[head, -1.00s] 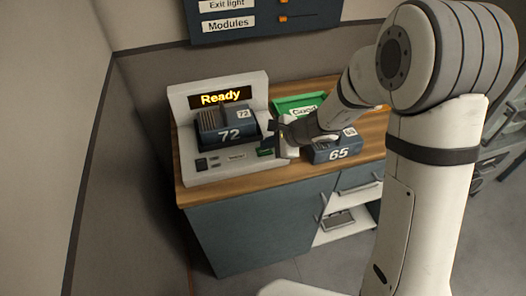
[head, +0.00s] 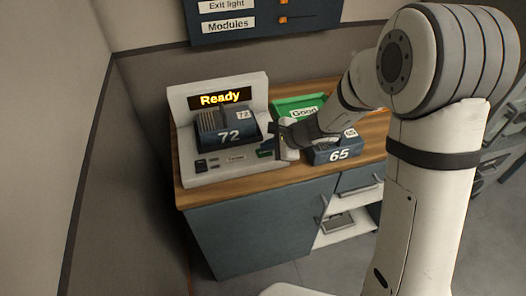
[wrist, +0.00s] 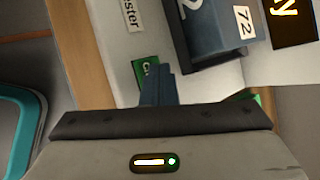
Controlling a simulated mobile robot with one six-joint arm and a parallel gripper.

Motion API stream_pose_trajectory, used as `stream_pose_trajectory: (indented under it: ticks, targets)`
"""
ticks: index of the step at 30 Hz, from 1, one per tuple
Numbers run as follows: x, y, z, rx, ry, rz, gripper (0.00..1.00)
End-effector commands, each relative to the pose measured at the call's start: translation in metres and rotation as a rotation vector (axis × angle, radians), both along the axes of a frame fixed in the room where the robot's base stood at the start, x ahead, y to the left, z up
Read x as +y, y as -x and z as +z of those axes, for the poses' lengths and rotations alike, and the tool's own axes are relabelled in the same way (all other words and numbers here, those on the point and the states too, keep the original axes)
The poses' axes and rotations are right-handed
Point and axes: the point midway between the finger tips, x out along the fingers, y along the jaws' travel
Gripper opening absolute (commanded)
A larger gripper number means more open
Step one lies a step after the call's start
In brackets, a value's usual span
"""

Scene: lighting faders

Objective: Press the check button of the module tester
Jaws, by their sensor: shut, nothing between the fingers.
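The module tester (head: 200,176) stands on the wooden counter, and its display (head: 220,98) reads "Ready". The dark module 72 (head: 229,137) sits in the tester; it also shows in the wrist view (wrist: 218,35). A small green button (head: 264,153) is at the tester's front right; in the wrist view the green check button (wrist: 146,72) is partly hidden behind my fingers. My gripper (wrist: 158,72) is shut and empty, its fingertips over the button's edge in that view. I cannot tell whether they touch it.
Module 65 (head: 338,153) lies on the counter (head: 240,185) just right of my gripper. A green tray labelled "Good" (head: 290,104) is behind it. A board with sliders (head: 262,18) hangs on the wall above. A teal-rimmed object (wrist: 22,122) shows at left in the wrist view.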

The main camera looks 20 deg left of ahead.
Motion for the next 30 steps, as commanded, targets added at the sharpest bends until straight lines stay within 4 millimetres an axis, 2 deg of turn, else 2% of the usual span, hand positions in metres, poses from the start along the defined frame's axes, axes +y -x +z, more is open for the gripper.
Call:
stream_pose_trajectory:
  ticks: [16,25,30]
  targets:
    - [0.0,0.0,-0.001,0.0,0.0,0.0,0.0]
    - [0.0,0.0,0.012,0.0,0.0,0.0,0.0]
    - [0.0,0.0,0.013,0.0,0.0,0.0,0.0]
